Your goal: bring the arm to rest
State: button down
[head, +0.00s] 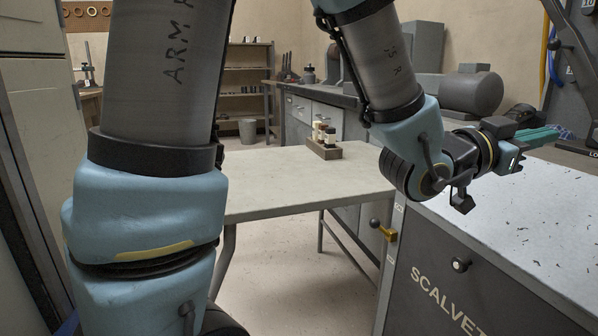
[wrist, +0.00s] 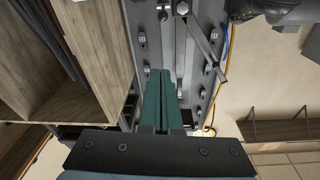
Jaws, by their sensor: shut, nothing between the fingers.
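My arm is blue and grey and fills much of the head view, with one large link at the left and the forearm reaching down to the right. My gripper (head: 553,134) is at the right of the head view, above the grey bench top and pointing right. In the wrist view its two green fingers (wrist: 161,72) lie side by side, closed together, with nothing between them. A dark upright machine panel with metal fittings (wrist: 190,40) stands beyond the fingertips.
The light table (head: 290,178) holds a small wooden rack of bottles (head: 324,141) at its back edge. The speckled bench (head: 520,215) with a SCALVET front is below my gripper. A grey motor-like drum (head: 472,93) stands behind my wrist. Open floor shows under the table.

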jog(key=w+a+f+n+t+y, duration=0.45)
jog(key=w+a+f, duration=0.25)
jog(key=w, duration=0.4)
jog(key=w+a+f+n+y, duration=0.2)
jog(key=w+a+f+y, duration=0.25)
jog(key=a, duration=0.45)
jog(key=w+a+f+n+y, duration=0.3)
jog(key=a+f+y, duration=0.2)
jog(key=a, duration=0.3)
jog(key=s+a+f+n+g+y, duration=0.2)
jog(key=s+a+f, duration=0.1)
jog(key=a, duration=0.4)
jog(key=s+a+f+n+g+y, duration=0.1)
jog(key=s+a+f+n+g, duration=0.15)
jog(key=a, duration=0.45)
jog(key=s+a+f+n+g+y, duration=0.2)
jog(key=s+a, duration=0.2)
jog(key=a, duration=0.3)
notch_tip(320, 180, up, 34)
jog(key=p, duration=3.4)
jog(key=shift+w+r, duration=0.2)
